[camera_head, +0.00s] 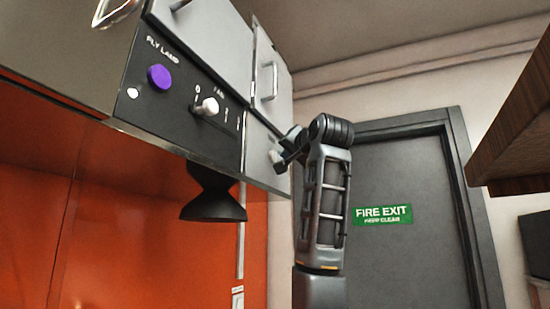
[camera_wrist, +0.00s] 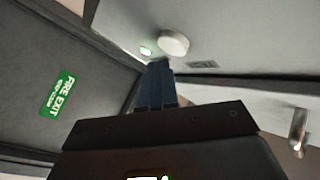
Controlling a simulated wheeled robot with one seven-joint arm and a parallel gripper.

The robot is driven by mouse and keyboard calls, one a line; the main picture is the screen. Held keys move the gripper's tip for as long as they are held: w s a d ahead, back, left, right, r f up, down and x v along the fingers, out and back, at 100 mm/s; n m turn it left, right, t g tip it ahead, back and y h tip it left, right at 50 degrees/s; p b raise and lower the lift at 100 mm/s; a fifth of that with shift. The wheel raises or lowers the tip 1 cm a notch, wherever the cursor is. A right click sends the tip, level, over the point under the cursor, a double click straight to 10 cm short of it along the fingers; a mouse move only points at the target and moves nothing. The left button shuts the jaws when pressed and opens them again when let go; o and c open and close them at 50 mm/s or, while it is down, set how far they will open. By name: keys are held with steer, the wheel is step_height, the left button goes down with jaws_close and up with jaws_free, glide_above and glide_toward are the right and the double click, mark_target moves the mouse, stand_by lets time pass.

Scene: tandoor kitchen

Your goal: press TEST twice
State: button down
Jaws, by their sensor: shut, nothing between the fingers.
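A round white button (camera_wrist: 173,43) sits on a pale grey panel in the wrist view, with a small green light (camera_wrist: 146,50) to its left and a dark label (camera_wrist: 203,64) to its lower right. The label is too small to read, so I cannot confirm that it says TEST. My gripper (camera_wrist: 160,63) is shut and empty, its tips just below and left of the button in the picture; I cannot tell whether they touch it. In the head view my gripper (camera_head: 284,157) is at the hood's lower right panel, by a white round piece (camera_head: 273,157), probably this button.
A black panel with a purple FLY LAMP button (camera_head: 159,77) and a white fan knob (camera_head: 208,106) is on the hood to the left. A cabinet handle (camera_head: 270,81) sticks out above. A dark lamp (camera_head: 213,205) hangs below. A wooden shelf (camera_head: 515,135) juts in at right.

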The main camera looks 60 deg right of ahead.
steer(key=s, duration=0.5)
steer(key=shift+d, duration=0.2)
stand_by(0.4)
stand_by(0.8)
